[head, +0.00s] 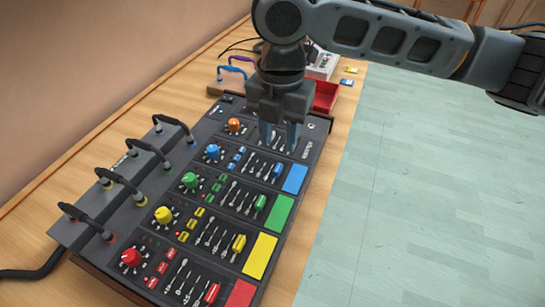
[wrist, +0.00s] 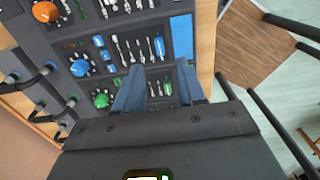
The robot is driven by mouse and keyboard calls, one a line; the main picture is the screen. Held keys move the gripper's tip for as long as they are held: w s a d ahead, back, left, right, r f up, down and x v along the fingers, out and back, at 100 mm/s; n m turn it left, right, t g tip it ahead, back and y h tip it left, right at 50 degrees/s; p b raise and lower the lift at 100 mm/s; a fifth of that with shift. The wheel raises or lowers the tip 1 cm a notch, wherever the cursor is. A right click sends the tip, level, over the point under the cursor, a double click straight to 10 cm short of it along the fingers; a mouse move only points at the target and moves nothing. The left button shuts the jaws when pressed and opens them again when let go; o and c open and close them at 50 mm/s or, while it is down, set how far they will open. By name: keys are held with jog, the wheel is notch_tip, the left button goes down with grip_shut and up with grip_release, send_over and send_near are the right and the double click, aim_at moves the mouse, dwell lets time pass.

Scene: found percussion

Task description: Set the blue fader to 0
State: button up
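The mixer panel (head: 318,130) has coloured rows. The blue row has a blue fader (head: 277,171), a blue knob (head: 213,152) and a blue end patch (head: 295,179). The blue fader also shows in the wrist view (wrist: 158,46), just beyond my fingertips. Its scale marks are too small to read. My gripper (head: 279,144) points down with its two fingers apart and nothing visible held. In the head view it overlaps the orange row, hiding that row's fader; its height above the panel is unclear. In the wrist view the green fader (wrist: 167,88) appears between the fingers.
White-capped sliders (head: 255,167) stand close beside the blue fader. Green, yellow and red rows lie nearer. A box with looped black cables (head: 118,184) sits left of the panel. A red tray (head: 326,95) is behind. Green floor (head: 430,190) lies right of the table.

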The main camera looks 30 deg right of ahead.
aim_at(278, 167)
notch_tip(278, 167, down, 8)
jog(key=shift+r, duration=0.2)
dwell(0.3)
grip_shut()
jog(key=shift+a, duration=0.1)
dwell(0.5)
